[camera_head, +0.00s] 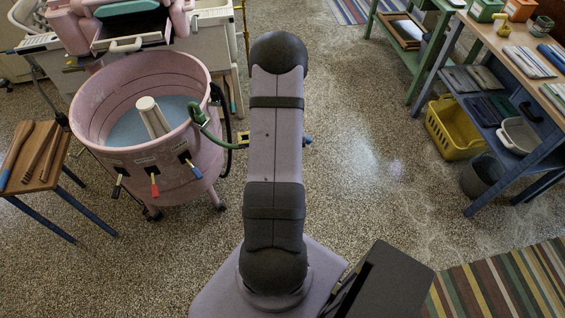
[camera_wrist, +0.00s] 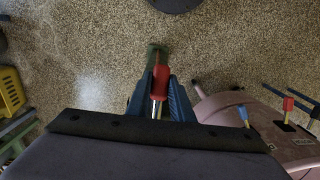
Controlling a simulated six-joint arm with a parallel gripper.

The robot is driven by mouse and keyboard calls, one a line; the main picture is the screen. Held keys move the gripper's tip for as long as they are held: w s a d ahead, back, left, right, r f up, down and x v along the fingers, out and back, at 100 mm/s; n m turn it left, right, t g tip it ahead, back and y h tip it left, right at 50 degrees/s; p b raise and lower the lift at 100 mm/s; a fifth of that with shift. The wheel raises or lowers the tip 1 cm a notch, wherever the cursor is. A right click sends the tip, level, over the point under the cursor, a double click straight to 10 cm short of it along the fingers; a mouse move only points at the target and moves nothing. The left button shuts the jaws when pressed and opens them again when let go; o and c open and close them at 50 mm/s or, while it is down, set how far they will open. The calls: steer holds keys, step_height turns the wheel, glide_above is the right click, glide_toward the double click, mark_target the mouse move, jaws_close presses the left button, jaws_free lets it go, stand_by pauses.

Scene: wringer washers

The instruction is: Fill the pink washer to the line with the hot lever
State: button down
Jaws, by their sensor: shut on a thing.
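The pink washer (camera_head: 88,118) stands left of my arm in the head view, with pale blue water (camera_head: 128,130) around a cream agitator (camera_head: 153,118). No fill line is clear to me. Its front has a black lever (camera_head: 117,186), a red lever (camera_head: 155,186) and a blue lever (camera_head: 193,171), each under a small label. In the wrist view the red lever (camera_wrist: 288,104) and blue lever (camera_wrist: 244,116) are at right, apart from my gripper (camera_wrist: 161,95). My gripper is shut on a red-handled piece (camera_wrist: 160,80); whether it is fixed is unclear. My arm hides the gripper in the head view.
A green hose (camera_head: 205,122) hangs over the washer's right rim. A wooden stool (camera_head: 38,160) with wooden tools stands left. A yellow basket (camera_head: 458,128) and grey bucket (camera_head: 482,177) are by the right-hand bench. The floor between arm and bench is clear.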

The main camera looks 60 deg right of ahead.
steer(key=shift+s+a+r+g+y+p, duration=0.1)
steer(key=shift+r+g+y+p, duration=0.05)
steer(key=shift+r+g+y, duration=0.25)
steer(key=shift+s+a+r+g+y+p, duration=0.15)
steer(key=shift+r+g+y, duration=0.15)
steer(key=shift+g+y, duration=0.2)
steer(key=shift+w, duration=0.1)
steer(key=c, duration=1.6)
jaws_free()
steer(key=shift+o, duration=0.2)
steer(key=shift+d, duration=0.1)
steer(key=shift+b+v, duration=1.1)
steer(key=shift+v, duration=2.55)
